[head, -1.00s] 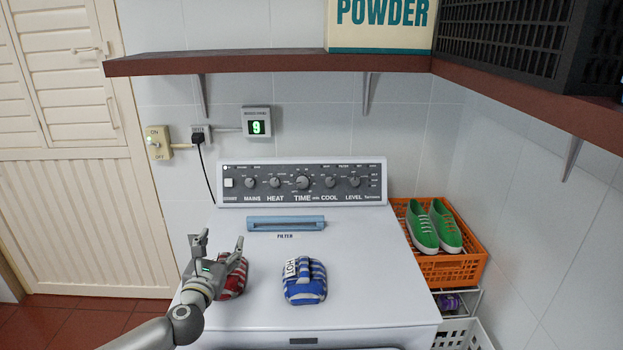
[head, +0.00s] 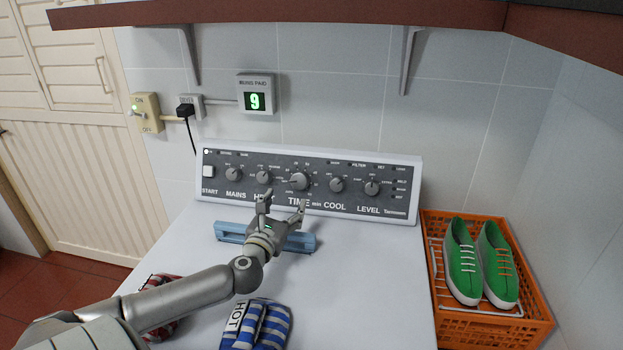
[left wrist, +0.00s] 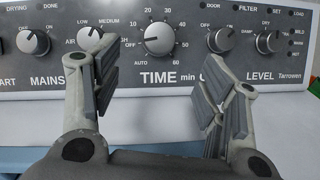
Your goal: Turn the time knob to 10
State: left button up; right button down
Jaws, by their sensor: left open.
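The time knob (head: 299,181) is the large grey centre knob on the dryer's dark control panel (head: 214,157). In the left wrist view the time knob (left wrist: 158,39) has a pale mark that appears to point left. The numbers 20 to 60 run around its top and right, and AUTO sits at lower left. My left gripper (head: 283,203) is open and empty, in front of the panel and just below the knob. In the left wrist view its fingers (left wrist: 160,65) stand on either side of the knob, apart from it. My right gripper is not in view.
Other knobs flank it, including the heat knob (head: 264,177) and cool knob (head: 337,185). The blue filter handle (head: 229,232) lies under my gripper. Blue striped mitts (head: 262,326) and a red one (head: 160,283) rest on the dryer top. An orange crate (head: 524,328) holds green shoes.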

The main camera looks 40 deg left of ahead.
aim_at(299, 181)
pick_arm(q)
jog(key=x, duration=0.9)
jog(key=shift+w+r, duration=0.1)
jog(key=shift+r, duration=0.05)
jog(key=shift+p+x, duration=0.3)
jog(key=shift+x, duration=0.55)
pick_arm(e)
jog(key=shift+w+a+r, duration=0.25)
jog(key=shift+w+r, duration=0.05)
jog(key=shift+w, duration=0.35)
